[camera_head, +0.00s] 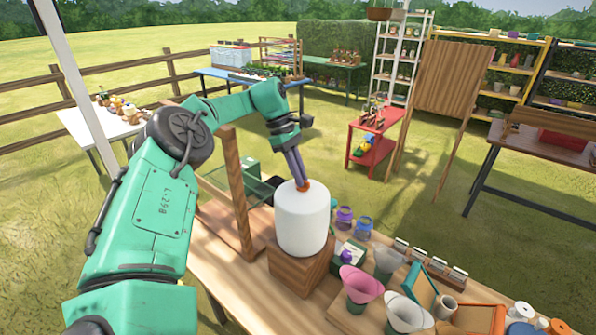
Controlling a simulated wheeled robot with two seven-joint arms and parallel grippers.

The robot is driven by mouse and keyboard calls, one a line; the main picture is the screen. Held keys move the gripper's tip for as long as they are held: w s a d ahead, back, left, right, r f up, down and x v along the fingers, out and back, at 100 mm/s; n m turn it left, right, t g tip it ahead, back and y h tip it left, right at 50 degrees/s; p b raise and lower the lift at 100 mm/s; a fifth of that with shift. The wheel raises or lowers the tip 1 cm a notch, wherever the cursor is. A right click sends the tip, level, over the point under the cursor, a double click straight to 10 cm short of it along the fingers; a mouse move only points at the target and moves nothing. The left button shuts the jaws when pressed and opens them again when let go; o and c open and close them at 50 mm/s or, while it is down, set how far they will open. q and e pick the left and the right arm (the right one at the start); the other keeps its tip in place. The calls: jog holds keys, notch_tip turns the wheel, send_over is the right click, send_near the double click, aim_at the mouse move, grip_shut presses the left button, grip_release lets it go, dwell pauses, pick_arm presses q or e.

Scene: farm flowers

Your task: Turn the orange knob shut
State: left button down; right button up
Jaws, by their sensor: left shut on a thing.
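The orange knob (303,186) sits on top of a white rounded canister (302,222). The canister stands upright on a wooden block (300,270) on the table. My left gripper (300,181) comes down onto the knob from above, its purple-grey fingers shut around it. The fingers hide part of the knob, so I cannot tell its turn angle. My right gripper is not in view.
A wooden frame (236,185) stands left of the canister, close under my left arm. Purple-lidded jars (344,218), pink and white flared pots (361,284) and small boxes crowd the table to the right. Grass lies beyond.

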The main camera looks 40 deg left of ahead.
pick_arm(q)
jog(key=shift+f+m+g+p, duration=0.2)
jog(key=shift+m+g+p, duration=0.2)
jog(key=shift+m, duration=0.4)
jog(key=shift+d+f, duration=0.1)
jog(key=c, duration=1)
grip_release()
jog(key=shift+o, duration=0.4)
jog(key=shift+d, duration=0.15)
jog(key=shift+w+r, duration=0.1)
jog(key=shift+r, duration=0.1)
